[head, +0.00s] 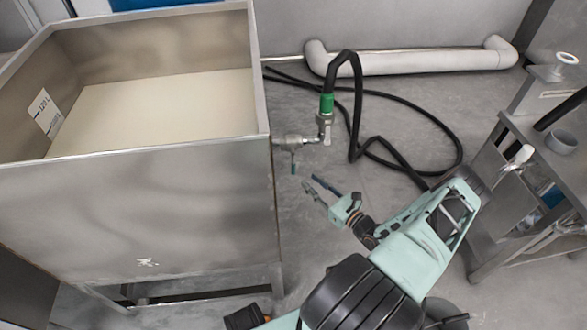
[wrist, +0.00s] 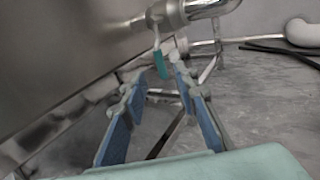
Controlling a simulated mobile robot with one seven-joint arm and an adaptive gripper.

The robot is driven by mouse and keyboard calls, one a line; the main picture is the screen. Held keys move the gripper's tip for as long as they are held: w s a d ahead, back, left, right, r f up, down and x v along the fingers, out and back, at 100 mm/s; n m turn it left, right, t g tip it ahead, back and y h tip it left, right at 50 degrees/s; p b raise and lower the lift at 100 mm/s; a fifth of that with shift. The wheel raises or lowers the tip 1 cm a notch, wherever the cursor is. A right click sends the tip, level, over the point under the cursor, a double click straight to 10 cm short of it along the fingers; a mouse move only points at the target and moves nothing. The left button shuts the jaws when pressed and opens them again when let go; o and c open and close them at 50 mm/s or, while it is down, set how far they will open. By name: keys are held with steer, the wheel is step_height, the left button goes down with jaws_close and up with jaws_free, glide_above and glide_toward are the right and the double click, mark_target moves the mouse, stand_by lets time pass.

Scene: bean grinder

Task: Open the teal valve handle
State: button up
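The teal valve handle (head: 293,165) hangs downward from the metal valve on the pipe at the tank's right side. In the wrist view the handle (wrist: 161,64) shows above and between my fingertips, under the silver pipe (wrist: 188,10). My gripper (head: 312,186) is open, just below and to the right of the handle in the head view, with a visible gap to it. Its two blue-padded fingers (wrist: 160,78) point toward the handle in the wrist view. Nothing is between the fingers. Whether a fingertip touches the handle cannot be told from the wrist view.
A large steel tank (head: 150,200) with pale liquid stands at left. A black hose (head: 352,100) with a green fitting (head: 326,103) rises from the valve and loops over the floor. A white pipe (head: 420,62) runs along the back wall. A metal stand (head: 510,190) is at right.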

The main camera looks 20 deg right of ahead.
mark_target(293, 168)
steer(key=shift+b+x, duration=1.3)
steer(key=shift+x, duration=3.7)
steer(key=shift+a, duration=0.1)
steer(key=shift+s, duration=0.1)
jaws_close()
